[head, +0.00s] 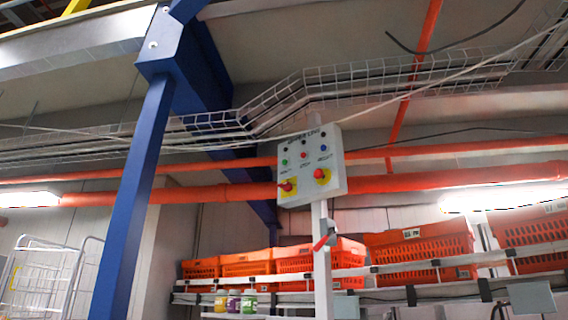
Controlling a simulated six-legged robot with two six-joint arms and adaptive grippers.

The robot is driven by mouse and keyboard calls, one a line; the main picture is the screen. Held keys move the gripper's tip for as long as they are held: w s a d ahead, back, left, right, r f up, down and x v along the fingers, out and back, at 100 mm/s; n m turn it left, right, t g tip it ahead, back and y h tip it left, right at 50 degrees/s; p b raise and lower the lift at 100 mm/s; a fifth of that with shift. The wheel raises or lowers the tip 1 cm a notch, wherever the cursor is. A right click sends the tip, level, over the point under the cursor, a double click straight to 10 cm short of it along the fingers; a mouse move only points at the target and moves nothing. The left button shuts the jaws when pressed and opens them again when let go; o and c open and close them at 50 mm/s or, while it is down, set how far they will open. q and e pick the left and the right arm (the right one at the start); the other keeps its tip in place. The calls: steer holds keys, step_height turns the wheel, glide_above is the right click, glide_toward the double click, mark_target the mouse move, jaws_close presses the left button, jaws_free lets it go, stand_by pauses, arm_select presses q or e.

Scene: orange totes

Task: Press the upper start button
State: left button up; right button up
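A light grey control panel (335,182) is mounted on a white post (320,220) near the middle of the head view, tilted slightly in the picture. Its face has a green button (284,162) at left, a red button (304,155) in the middle and a blue button (323,149) at right. Small dark round parts sit in a row above them. Two red knobs on yellow plates are below, one at left (287,187) and one at right (321,174). The small lettering is too blurred to read surely. Neither of my grippers shows.
A red-and-grey fitting (325,242) is on the post below the panel. Orange totes (418,242) stand on a rack behind. Several small jars (234,301) sit below left. A blue column (138,195) and a wire cart (45,278) are at left. Wire cable trays run overhead.

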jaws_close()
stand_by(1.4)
